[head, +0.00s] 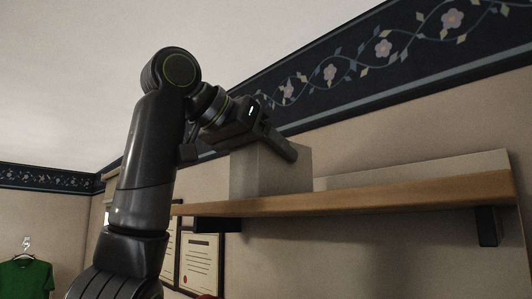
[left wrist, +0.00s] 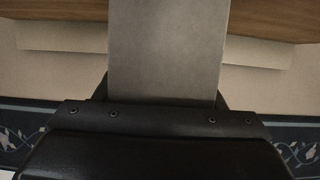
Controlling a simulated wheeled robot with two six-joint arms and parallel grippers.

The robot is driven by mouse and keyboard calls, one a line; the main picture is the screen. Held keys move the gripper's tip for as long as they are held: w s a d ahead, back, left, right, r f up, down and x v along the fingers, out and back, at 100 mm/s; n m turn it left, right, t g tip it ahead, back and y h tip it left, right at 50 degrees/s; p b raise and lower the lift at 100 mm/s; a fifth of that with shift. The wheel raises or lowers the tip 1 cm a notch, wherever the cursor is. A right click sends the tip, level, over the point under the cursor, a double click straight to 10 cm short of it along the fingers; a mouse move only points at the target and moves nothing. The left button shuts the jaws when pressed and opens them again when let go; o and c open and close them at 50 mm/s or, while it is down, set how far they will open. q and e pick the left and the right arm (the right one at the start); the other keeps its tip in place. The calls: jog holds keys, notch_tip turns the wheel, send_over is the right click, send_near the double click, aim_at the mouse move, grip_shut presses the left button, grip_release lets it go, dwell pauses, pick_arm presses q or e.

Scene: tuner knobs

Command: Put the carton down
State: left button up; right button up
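The carton (head: 262,172) is a plain grey box at the wooden shelf (head: 400,194), upright at the left part of it. Its lower end meets the shelf's front edge in the head view, which is seen from below, so I cannot tell whether its base touches the board. My left gripper (head: 279,143) is at the top of the carton. In the left wrist view the carton (left wrist: 168,48) fills the space between the fingers, with a dark finger against each side, so the gripper appears shut on it. My right gripper is not in view.
The shelf is clear to the right of the carton, with a pale upright strip (head: 420,171) along the wall behind. A dark bracket (head: 487,227) is under its right end. Framed papers (head: 200,262) hang below, and a green shirt (head: 27,275) hangs far left.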

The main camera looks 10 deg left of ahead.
pick_arm(q)
jog(key=o, duration=0.4)
jog(key=shift+o, duration=0.2)
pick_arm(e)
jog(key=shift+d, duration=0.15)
pick_arm(q)
jog(key=shift+r, duration=0.1)
jog(key=shift+s+a, duration=0.15)
jog(key=b+v, duration=0.5)
jog(key=v, duration=0.6)
jog(key=shift+s+r+b, duration=0.2)
jog(key=shift+b, duration=0.15)
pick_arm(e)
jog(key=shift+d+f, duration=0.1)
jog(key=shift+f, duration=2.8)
pick_arm(q)
jog(key=shift+s+a, duration=0.1)
jog(key=shift+a, duration=0.05)
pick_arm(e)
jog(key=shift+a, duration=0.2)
